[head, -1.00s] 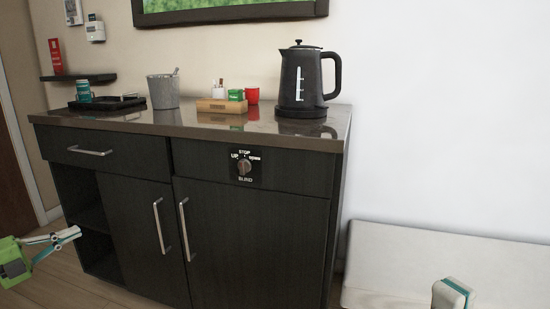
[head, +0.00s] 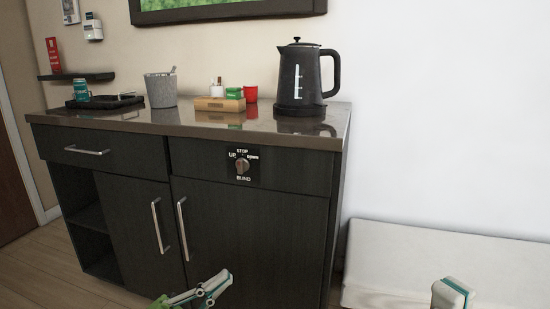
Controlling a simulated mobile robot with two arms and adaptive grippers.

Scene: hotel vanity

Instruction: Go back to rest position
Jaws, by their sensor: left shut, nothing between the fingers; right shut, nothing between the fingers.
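My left gripper (head: 217,285) is at the bottom of the head view, in front of the lower cabinet doors. Its fingers are shut and hold nothing. My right gripper (head: 453,292) is at the bottom right, in front of the white wall area. Only its tip shows; it is shut and empty. Neither gripper appears to touch anything, though the left one's distance from the doors is hard to tell.
On the countertop (head: 215,126) stand a black kettle (head: 303,78), a grey bucket (head: 160,90), a wooden box (head: 219,104), a red cup (head: 251,94) and a black tray (head: 125,100). A low white ledge (head: 440,262) is at the right. Open floor (head: 45,265) shows at the left.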

